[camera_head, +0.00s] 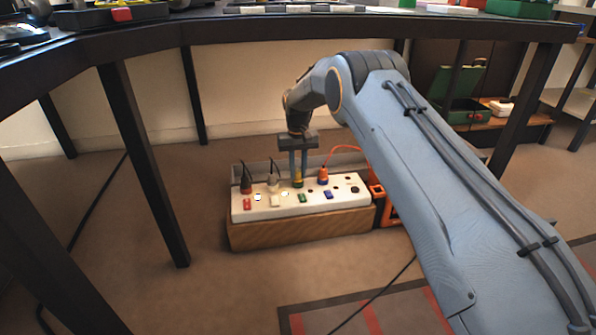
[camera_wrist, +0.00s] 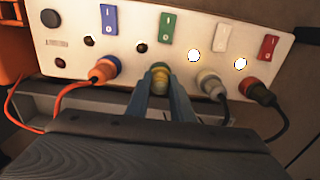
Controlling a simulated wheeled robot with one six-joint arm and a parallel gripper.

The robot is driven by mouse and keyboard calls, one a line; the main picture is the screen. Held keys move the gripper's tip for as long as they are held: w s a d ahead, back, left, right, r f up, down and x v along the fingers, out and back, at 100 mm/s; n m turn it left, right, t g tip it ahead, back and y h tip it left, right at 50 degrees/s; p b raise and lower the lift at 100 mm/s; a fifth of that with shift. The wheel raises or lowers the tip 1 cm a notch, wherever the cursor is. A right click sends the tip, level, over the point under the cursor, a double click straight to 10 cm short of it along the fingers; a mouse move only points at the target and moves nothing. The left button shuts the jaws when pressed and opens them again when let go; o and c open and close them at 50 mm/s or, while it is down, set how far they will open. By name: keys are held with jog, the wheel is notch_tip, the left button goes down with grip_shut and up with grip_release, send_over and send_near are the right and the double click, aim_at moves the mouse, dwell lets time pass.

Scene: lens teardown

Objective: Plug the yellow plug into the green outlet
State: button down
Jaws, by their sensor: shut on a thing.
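The white power strip (camera_head: 352,203) carries red, white, green and blue switches. The green switch (camera_head: 302,198) also shows in the wrist view (camera_wrist: 165,22). The yellow plug (camera_wrist: 160,73) is between the fingertips of my gripper (camera_wrist: 160,84), which is shut on it. The plug (camera_head: 298,183) is at the strip face in line with the green switch, at the outlet position there. Its prongs and the outlet opening are hidden, so I cannot tell how deep it sits. My gripper (camera_head: 298,177) points down from above, its fingers upright.
An orange plug (camera_wrist: 104,70), a white plug (camera_wrist: 209,84) and a dark red plug (camera_wrist: 258,91) stand in the strip on either side, with cords. The strip rests on a wooden box (camera_head: 300,232) under a dark table (camera_head: 230,32). Table legs stand left and right.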

jog(key=shift+f, duration=0.15)
jog(key=c, duration=1.5)
grip_release()
